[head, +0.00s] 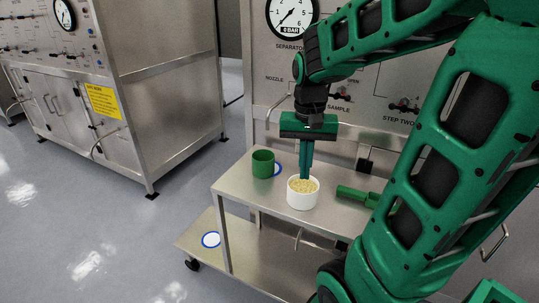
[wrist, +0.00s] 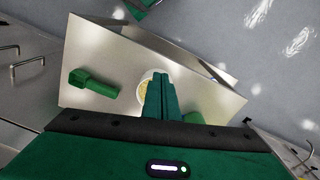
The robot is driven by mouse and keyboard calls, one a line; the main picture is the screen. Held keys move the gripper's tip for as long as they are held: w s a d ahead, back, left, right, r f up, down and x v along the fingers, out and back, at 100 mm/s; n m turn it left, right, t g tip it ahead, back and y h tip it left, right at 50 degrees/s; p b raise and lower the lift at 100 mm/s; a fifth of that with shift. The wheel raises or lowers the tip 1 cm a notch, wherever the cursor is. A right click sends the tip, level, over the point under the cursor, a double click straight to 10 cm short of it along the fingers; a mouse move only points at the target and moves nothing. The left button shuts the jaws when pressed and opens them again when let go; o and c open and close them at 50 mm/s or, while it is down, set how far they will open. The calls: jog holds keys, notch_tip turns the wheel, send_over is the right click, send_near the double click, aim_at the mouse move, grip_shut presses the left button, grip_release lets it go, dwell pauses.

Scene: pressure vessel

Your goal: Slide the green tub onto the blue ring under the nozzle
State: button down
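The green tub (head: 263,163) stands upright on the upper steel shelf in the head view. The blue ring (head: 279,169) shows just to its right, partly hidden behind it, so the tub is beside or only partly over it. In the wrist view the tub (wrist: 194,117) is mostly hidden by my gripper. My gripper (head: 305,177) points down with its fingers together, over or just behind the white bowl of grains, right of the tub. The fingers (wrist: 160,78) look shut and empty in the wrist view. The nozzle's bent pipe (head: 279,106) is on the panel behind.
The white bowl (head: 302,199) stands close to the tub's right. A green scoop (head: 357,195) lies farther right on the shelf (head: 245,190). Another blue-rimmed disc (head: 211,239) is on the lower shelf. The upper shelf's front left is clear.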

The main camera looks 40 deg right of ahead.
jog(key=s+a+f+n, duration=0.1)
jog(key=s+f+n, duration=0.1)
jog(key=s, duration=1)
jog(key=shift+s, duration=0.35)
